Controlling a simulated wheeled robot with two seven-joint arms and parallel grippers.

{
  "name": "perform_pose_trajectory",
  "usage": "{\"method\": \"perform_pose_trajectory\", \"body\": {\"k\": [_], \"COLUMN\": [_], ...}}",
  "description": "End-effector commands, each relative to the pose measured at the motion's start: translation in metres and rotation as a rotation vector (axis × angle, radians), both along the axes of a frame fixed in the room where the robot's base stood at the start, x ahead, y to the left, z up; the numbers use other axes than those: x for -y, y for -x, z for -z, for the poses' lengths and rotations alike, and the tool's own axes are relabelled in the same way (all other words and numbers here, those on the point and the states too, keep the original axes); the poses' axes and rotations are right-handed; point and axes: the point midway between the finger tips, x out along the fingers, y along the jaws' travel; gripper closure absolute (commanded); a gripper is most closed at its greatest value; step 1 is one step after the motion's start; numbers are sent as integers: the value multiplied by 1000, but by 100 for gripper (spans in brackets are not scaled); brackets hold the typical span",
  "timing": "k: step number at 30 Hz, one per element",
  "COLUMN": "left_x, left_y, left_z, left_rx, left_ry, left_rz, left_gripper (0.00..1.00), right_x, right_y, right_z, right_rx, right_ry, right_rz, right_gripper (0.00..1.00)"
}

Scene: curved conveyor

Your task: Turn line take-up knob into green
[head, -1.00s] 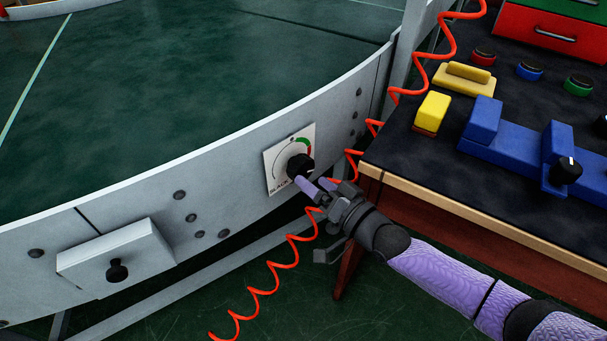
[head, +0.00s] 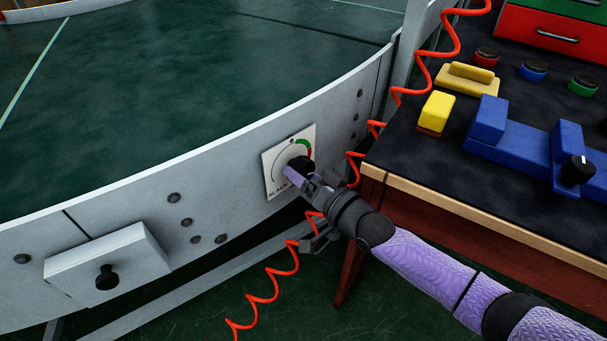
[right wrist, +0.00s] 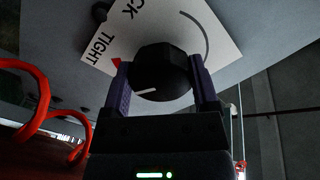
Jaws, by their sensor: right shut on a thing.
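The take-up knob (head: 301,162) is black and sits on a white dial plate (head: 271,176) on the conveyor's grey side wall. The plate carries a green arc at its upper right, a red mark beside it and the word SLACK at its lower left. My right gripper (head: 299,174) is shut on the knob. In the right wrist view the purple fingers stand on either side of the knob (right wrist: 162,66). A white pointer line shows on it there, and the plate (right wrist: 140,25) shows TIGHT and a red mark. The green arc is hidden in that view. My left gripper is out of view.
A dark bench (head: 395,153) with a wooden edge stands close to the right of my arm, bearing blue and yellow blocks and several buttons. A red coiled cable (head: 272,297) hangs beside and below the gripper. A grey box (head: 132,262) with a black knob is on the wall at left.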

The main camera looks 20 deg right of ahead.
Motion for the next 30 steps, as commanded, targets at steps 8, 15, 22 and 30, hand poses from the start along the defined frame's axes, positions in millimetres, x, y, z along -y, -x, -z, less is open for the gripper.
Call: {"method": "perform_pose_trajectory", "body": {"k": [8, 15, 22, 30], "left_x": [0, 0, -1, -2], "left_y": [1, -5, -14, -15], "left_z": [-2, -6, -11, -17], "left_rx": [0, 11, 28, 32], "left_ry": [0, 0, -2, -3], "left_rz": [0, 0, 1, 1], "left_gripper": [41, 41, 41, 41], "right_x": [0, 1, 2, 3], "right_y": [0, 0, 0, -1], "right_z": [0, 0, 0, 1], "right_rx": [20, 82, 166, 266], "right_ry": [47, 197, 396, 633], "right_rz": [0, 0, 0, 0], "right_gripper": [82, 82, 82, 82]}}
